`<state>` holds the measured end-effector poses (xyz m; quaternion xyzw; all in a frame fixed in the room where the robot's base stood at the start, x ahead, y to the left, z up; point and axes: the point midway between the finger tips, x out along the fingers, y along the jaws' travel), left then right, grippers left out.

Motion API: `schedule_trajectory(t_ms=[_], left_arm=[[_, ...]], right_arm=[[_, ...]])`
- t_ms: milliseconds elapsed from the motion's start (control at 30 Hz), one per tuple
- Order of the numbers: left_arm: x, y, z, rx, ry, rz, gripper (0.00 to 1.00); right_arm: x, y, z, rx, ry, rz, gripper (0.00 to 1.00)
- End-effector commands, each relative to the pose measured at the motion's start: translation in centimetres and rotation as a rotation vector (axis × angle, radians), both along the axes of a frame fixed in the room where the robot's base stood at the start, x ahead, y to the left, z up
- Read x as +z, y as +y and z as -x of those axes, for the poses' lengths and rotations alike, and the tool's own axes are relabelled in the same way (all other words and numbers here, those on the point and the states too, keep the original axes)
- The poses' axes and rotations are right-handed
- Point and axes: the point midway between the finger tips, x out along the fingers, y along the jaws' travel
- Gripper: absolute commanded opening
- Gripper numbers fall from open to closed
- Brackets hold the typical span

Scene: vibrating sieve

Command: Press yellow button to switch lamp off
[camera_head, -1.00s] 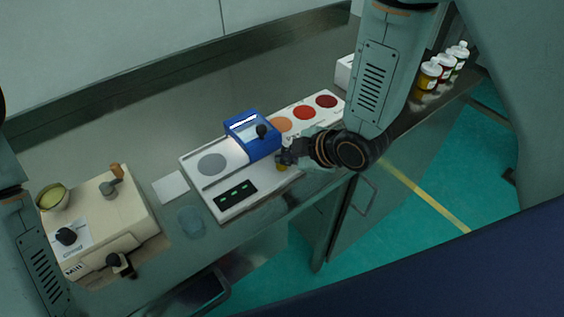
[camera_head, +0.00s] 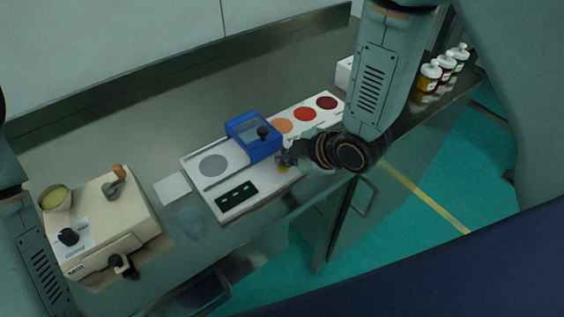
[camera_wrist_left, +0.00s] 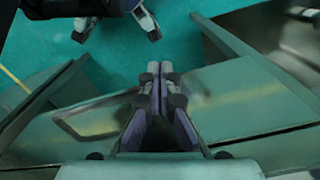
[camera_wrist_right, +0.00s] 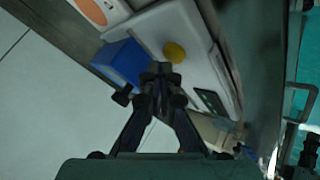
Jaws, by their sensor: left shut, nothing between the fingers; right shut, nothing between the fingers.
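The yellow button (camera_head: 283,169) is on the white panel (camera_head: 230,206), just below the tip of my right gripper (camera_head: 284,159). A dark display (camera_head: 237,195) with green marks is on the same panel. My right gripper is shut and empty. My left gripper (camera_wrist_left: 153,70) is shut and empty in the left wrist view, away from the panel. No lamp can be made out.
A blue box (camera_head: 254,136) with a black knob stands on the panel beside the button, next to coloured discs (camera_head: 304,114). A beige machine (camera_head: 104,225) with a bowl (camera_head: 55,198) is at the left. Several bottles (camera_head: 445,66) stand at the right. A white sheet (camera_head: 172,188) lies between.

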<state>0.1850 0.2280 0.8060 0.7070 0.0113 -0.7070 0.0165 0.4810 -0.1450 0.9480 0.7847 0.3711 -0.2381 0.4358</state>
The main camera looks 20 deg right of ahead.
Motion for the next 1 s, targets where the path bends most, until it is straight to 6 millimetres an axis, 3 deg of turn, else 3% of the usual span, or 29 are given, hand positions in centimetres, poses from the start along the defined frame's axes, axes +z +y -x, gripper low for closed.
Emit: schedule_trajectory(t_ms=[233, 833, 1000], left_arm=[[0.6, 0.0, 0.0, 0.0, 0.0, 0.0, 0.0], [5.2, 0.0, 0.0, 0.0, 0.0, 0.0, 0.0], [5.3, 0.0, 0.0, 0.0, 0.0, 0.0, 0.0]], right_arm=[[0.7, 0.0, 0.0, 0.0, 0.0, 0.0, 0.0], [5.9, 0.0, 0.0, 0.0, -0.001, -0.001, 0.0], [6.1, 0.0, 0.0, 0.0, 0.0, 0.0, 0.0]])
